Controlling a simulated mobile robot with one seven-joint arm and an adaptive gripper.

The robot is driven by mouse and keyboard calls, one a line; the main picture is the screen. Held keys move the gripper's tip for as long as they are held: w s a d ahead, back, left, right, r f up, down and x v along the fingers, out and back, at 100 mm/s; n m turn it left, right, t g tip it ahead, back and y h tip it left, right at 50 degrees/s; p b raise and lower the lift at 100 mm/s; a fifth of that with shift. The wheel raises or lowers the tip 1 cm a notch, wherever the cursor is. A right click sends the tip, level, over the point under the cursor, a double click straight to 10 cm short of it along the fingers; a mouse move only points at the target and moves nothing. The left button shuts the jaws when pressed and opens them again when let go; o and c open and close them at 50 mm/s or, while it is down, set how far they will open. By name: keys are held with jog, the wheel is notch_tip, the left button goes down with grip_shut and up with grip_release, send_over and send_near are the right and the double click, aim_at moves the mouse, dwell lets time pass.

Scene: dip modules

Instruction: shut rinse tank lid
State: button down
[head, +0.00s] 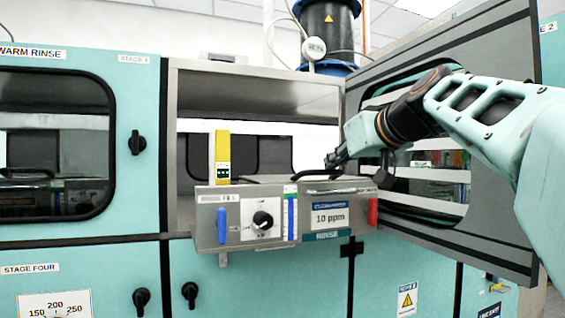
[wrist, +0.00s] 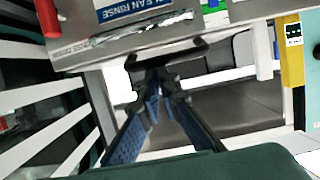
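The rinse tank (head: 285,225) is a metal box with a RINSE label, standing in the open middle bay. Its top, with a grey lid panel (head: 340,185), is partly hidden by my arm. A dark bar handle (wrist: 185,52) runs across in front of my fingertips in the wrist view. My gripper (head: 335,160) is over the right part of the tank top, close to that handle. In the wrist view my gripper's fingers (wrist: 158,85) converge and their tips are almost together. I cannot tell whether the handle lies between them or how far the lid stands open.
A grey-framed door (head: 440,235) stands open at the right, with my arm across it. A yellow post (head: 222,155) rises behind the tank's left end. A red handle (head: 373,212) and a blue handle (head: 221,225) are on the tank front. The bay behind looks open.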

jog(key=f, duration=0.3)
jog(key=shift+w+d+g, duration=0.1)
jog(key=shift+d+g, duration=0.25)
jog(key=shift+g, duration=0.05)
notch_tip(320, 180, up, 13)
jog(key=shift+a+t, duration=0.3)
jog(key=shift+t, duration=0.1)
